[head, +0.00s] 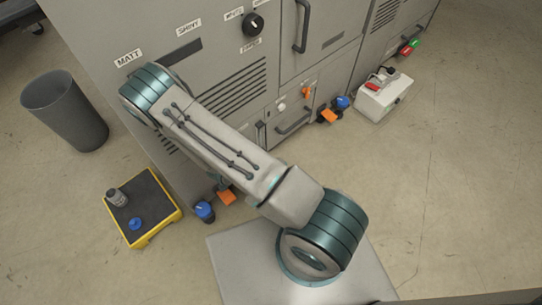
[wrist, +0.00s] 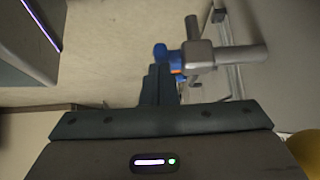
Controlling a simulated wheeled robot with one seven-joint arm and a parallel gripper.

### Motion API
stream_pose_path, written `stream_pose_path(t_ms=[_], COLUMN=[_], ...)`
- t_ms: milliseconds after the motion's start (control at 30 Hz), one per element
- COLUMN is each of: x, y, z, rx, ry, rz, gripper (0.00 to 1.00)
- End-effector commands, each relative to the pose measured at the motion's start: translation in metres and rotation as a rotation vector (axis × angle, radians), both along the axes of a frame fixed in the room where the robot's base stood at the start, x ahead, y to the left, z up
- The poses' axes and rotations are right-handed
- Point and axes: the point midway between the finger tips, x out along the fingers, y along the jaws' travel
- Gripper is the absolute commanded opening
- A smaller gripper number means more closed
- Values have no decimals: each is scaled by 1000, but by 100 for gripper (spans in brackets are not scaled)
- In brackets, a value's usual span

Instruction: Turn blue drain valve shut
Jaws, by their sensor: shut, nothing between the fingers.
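In the wrist view, a blue valve handle (wrist: 174,61) with a bit of orange sits against a grey pipe fitting (wrist: 200,56). My gripper (wrist: 160,70) has its fingers closed together, with the tips right at the blue handle's left side. I cannot tell whether they touch it. In the head view, one blue knob (head: 204,211) is low at the machine's near corner beside an orange part (head: 227,197). Another blue knob (head: 342,103) is farther right beside an orange part (head: 328,116). My arm hides the gripper in the head view. I cannot tell which knob the wrist view shows.
A yellow-rimmed black tray (head: 172,204) on the floor holds a grey cylinder (head: 117,197) and a blue piece (head: 134,224). A grey bin (head: 66,112) stands left. The grey machine (head: 225,75) fills the back. A white box (head: 384,97) sits right; open floor lies beyond it.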

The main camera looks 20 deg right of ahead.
Motion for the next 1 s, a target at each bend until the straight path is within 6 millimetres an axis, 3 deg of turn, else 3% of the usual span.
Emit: stream_pose_path(t_ms=[33,167,433,700,1000], x=[-3,-3,-3,-24,-36], y=[12,11,0,56,87], z=[-12,-2,47,58,65], rx=[31,28,5,3,0], ry=[24,20,-3,-6,-6], rz=[16,14,-4,-6,-7], gripper=[0,0,0,0,0])
